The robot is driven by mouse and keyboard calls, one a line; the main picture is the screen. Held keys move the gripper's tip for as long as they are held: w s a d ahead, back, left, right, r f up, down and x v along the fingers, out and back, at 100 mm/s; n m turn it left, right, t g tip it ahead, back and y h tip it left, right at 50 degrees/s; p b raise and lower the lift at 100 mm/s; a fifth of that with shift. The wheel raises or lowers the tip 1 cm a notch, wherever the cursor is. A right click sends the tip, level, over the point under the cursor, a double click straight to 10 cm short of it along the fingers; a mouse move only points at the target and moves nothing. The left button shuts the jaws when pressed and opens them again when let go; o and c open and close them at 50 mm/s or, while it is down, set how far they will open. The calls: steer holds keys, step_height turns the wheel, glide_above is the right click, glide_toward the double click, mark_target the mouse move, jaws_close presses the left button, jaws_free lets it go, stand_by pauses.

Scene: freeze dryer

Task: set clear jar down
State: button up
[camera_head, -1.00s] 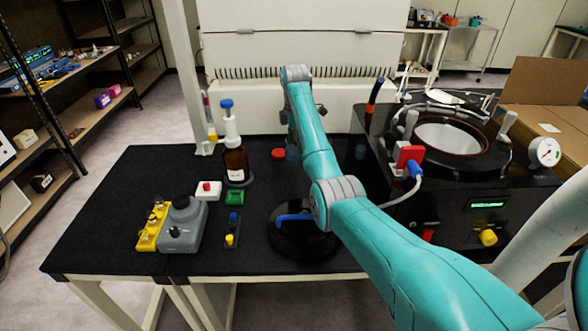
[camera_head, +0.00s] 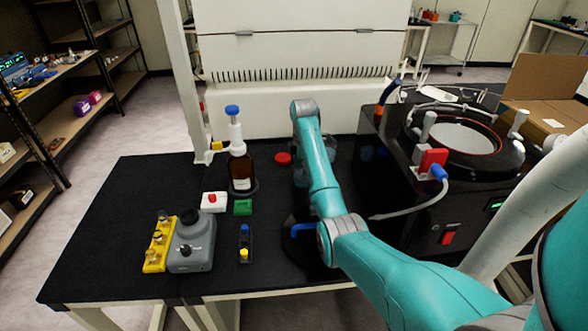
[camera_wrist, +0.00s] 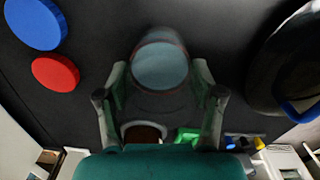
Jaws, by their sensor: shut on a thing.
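The clear jar (camera_wrist: 160,66) is between the two fingers of my gripper (camera_wrist: 159,84) in the wrist view, its round mouth facing the camera. The fingers are shut on its sides. The jar is over the black bench top (camera_head: 120,230); I cannot tell whether its base touches.
A brown bottle (camera_head: 240,172), a green block (camera_head: 243,207) and a grey device (camera_head: 192,246) stand to the left. The freeze dryer (camera_head: 400,190) stands to the right.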

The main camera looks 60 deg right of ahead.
steer(key=shift+f, duration=0.15)
steer(key=o, duration=1.3)
steer(key=shift+o, duration=0.2)
